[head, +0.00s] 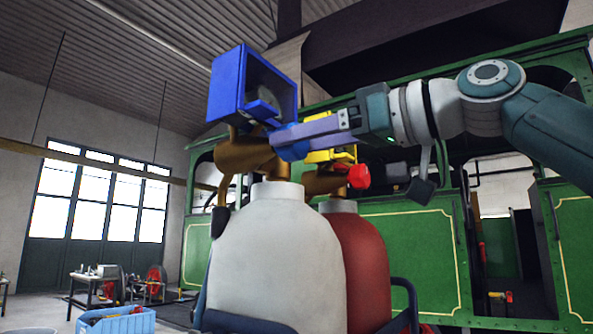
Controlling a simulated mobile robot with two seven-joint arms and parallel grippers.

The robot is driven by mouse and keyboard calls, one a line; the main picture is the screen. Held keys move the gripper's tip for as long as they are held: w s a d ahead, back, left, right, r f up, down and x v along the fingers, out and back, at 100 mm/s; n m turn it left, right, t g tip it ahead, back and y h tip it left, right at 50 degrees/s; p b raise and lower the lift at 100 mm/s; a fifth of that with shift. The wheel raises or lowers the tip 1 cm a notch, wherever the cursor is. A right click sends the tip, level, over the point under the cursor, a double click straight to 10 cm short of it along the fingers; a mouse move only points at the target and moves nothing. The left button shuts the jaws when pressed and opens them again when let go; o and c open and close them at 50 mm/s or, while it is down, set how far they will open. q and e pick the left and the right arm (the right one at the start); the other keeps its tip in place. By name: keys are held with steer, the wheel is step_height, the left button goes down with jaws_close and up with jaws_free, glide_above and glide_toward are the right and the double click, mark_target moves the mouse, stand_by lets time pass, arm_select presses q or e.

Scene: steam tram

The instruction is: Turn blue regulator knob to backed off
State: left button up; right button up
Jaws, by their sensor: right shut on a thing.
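The blue regulator knob (284,147) sits on the brass regulator body (243,154) on top of the white cylinder (277,255). A blue square gauge housing (228,88) stands above the body, with its dial partly hidden. My right gripper (304,134) comes in from the right and is shut on the blue knob; its purple fingers cover part of the knob. The knob's exact turn position cannot be read. My left gripper is not in view.
A red cylinder (366,265) stands close beside the white one, with a yellow gauge housing (325,156) and a red knob (359,176) just below my right gripper. A green tram (405,250) stands behind. A blue crate (118,322) is at lower left.

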steer(key=n, duration=0.3)
steer(key=shift+n, duration=0.4)
steer(key=shift+b, duration=0.3)
steer(key=o, duration=1.4)
steer(key=shift+c, duration=0.2)
